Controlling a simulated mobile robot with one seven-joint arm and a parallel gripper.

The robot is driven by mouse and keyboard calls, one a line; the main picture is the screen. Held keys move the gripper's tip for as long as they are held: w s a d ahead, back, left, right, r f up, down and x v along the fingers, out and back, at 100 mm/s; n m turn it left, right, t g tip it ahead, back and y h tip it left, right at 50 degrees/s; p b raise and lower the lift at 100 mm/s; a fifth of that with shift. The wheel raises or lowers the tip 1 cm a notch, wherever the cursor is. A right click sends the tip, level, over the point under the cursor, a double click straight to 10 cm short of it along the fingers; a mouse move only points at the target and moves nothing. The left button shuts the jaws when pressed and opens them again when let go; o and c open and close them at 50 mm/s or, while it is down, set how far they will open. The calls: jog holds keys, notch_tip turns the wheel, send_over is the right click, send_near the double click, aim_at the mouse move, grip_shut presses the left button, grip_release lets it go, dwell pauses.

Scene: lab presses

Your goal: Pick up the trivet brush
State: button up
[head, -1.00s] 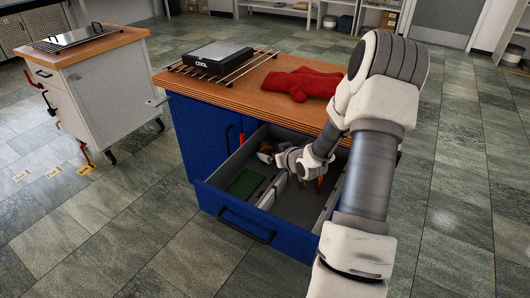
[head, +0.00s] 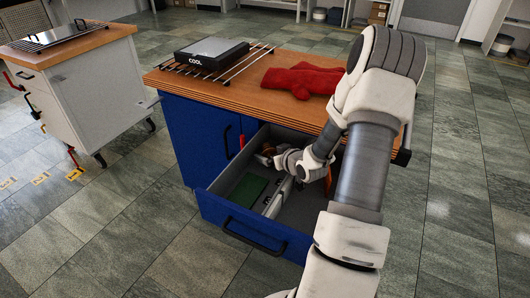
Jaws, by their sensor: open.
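I cannot make out the trivet brush for sure. A small brown thing (head: 268,149) shows at the back of the open drawer (head: 212,206), beside my gripper, and an orange-brown piece (head: 328,181) shows just right of my wrist; either may be part of it. My gripper (head: 267,160) is open and reaches down into the drawer, pointing left. My wrist and forearm hide much of the drawer's right half. I cannot tell whether the fingers touch anything.
A green pad (head: 248,189) lies in the drawer's left compartment, left of a light divider (head: 279,196). On the wooden top (head: 247,96) are a black COOL plate (head: 212,53) on a wire rack and a red mitt (head: 301,80). A white cart (head: 88,83) stands left; floor in front is clear.

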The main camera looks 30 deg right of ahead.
jog(key=shift+w+f, duration=0.2)
jog(key=shift+w, duration=0.15)
jog(key=shift+c, duration=0.3)
jog(key=c, duration=1.5)
jog(key=shift+o, duration=0.2)
jog(key=shift+r, duration=0.3)
